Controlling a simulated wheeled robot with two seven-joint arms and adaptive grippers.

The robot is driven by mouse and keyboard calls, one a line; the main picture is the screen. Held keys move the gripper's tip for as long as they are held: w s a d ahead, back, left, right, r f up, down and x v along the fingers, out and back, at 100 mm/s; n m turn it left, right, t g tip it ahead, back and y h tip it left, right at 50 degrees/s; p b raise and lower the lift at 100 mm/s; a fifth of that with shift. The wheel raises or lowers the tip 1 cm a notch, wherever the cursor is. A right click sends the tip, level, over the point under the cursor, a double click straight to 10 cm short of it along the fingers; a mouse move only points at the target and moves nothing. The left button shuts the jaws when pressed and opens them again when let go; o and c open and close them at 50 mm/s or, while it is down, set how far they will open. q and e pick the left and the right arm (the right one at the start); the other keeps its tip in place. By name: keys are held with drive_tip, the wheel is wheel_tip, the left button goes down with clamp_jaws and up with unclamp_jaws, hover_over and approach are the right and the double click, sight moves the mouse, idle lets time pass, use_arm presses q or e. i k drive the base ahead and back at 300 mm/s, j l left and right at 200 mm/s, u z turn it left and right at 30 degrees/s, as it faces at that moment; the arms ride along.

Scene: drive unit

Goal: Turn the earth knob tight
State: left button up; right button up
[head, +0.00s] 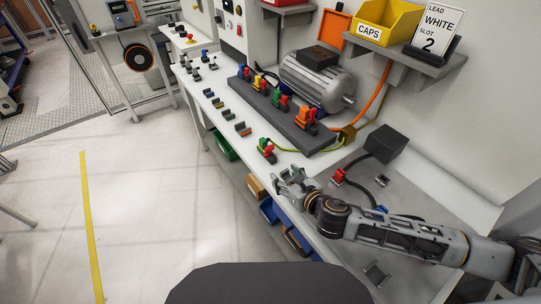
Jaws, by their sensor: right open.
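A grey motor (318,80) stands on the bench with a dark terminal block (270,112) in front of it. The block carries several coloured knobs or clamps: blue, yellow, green (281,104) and orange-red (307,118). A green and red connector (266,149) sits near the bench's front edge, at the end of a yellow-green lead (305,150). I cannot tell which of these is the earth knob. My right gripper (286,178) is open and empty over the bench's front edge, a little below the connector and apart from it. My left gripper is out of view.
Small coloured parts (226,113) lie along the bench's front strip. A black box (385,143) with a red-ended cable (339,176) lies at the right. A shelf above holds a yellow CAPS bin (386,22) and a LEAD WHITE SLOT 2 sign (437,30).

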sight(268, 150)
drive_tip(key=k+j, duration=0.1)
drive_tip(key=k, duration=0.5)
drive_tip(key=k+j, duration=0.15)
drive_tip(key=k, duration=0.5)
